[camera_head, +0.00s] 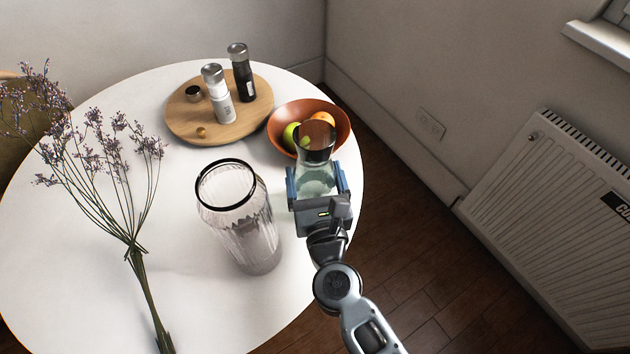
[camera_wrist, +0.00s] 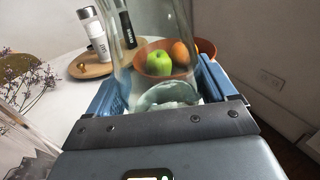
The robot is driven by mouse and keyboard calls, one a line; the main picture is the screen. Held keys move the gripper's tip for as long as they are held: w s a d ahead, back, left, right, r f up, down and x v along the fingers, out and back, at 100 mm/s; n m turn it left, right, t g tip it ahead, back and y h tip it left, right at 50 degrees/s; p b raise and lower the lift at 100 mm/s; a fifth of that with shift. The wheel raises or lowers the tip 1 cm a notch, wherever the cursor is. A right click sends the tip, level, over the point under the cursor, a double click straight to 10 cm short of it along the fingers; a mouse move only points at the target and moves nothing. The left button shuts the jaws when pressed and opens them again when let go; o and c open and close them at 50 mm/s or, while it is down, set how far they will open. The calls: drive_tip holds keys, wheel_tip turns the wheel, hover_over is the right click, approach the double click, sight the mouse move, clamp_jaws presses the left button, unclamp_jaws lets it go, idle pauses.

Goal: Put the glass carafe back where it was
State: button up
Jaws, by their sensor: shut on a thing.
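The clear glass carafe (camera_head: 316,172) is upright between the blue fingers of my gripper (camera_head: 319,185), near the right edge of the round white table. It has a wide mouth and a narrower neck. My gripper is shut on it. In the wrist view, the carafe (camera_wrist: 160,62) stands between the two blue fingers (camera_wrist: 163,95), and the fruit bowl shows through its glass. The carafe's base is hidden behind my gripper in the head view, so I cannot tell whether it touches the table.
A terracotta bowl (camera_head: 341,119) with fruit is just behind the carafe. A tall ribbed glass vase (camera_head: 238,215) stands to its left. A round wooden board (camera_head: 180,122) holds two grinders. Dried flowers (camera_head: 135,255) lie at left. White table (camera_head: 75,290) is bare around the vase.

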drive_tip(key=shift+f, duration=0.15)
drive_tip(key=shift+f, duration=0.1)
drive_tip(key=o, duration=1.6)
drive_tip(key=shift+f, duration=0.15)
drive_tip(key=shift+s+r, duration=0.1)
drive_tip(key=shift+r, duration=0.1)
drive_tip(key=b+v, duration=0.1)
drive_tip(key=v, duration=0.9)
drive_tip(key=shift+s+f+b, duration=0.2)
drive_tip(key=shift+b, duration=0.15)
drive_tip(key=shift+s+d+r, duration=0.15)
drive_tip(key=shift+s, duration=0.55)
